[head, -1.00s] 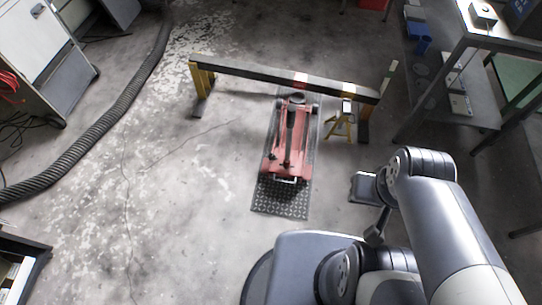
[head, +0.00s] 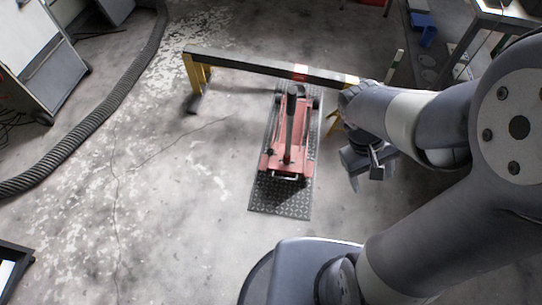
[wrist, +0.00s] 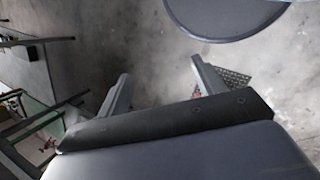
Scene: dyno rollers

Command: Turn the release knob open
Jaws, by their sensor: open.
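A red floor jack (head: 298,161) stands on a dark tread plate (head: 277,197) in the middle of the floor. Its dark handle (head: 289,128) points up and away from me. A small dark knob-like part (head: 270,152) shows at its near left corner; I cannot tell for sure that this is the release knob. My gripper (head: 369,172) is open and empty, in the air to the right of the jack and apart from it. In the wrist view my two fingers (wrist: 160,72) are spread, with floor between them. A bit of the tread plate (wrist: 238,78) shows beyond one finger.
A dark beam (head: 257,66) on yellow supports (head: 197,74) spans the far end of the jack. My arm hides its right end and most of a yellow stand. A ribbed hose (head: 100,112) lies at left. A workbench (head: 500,18) stands at right. The floor left of the jack is clear.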

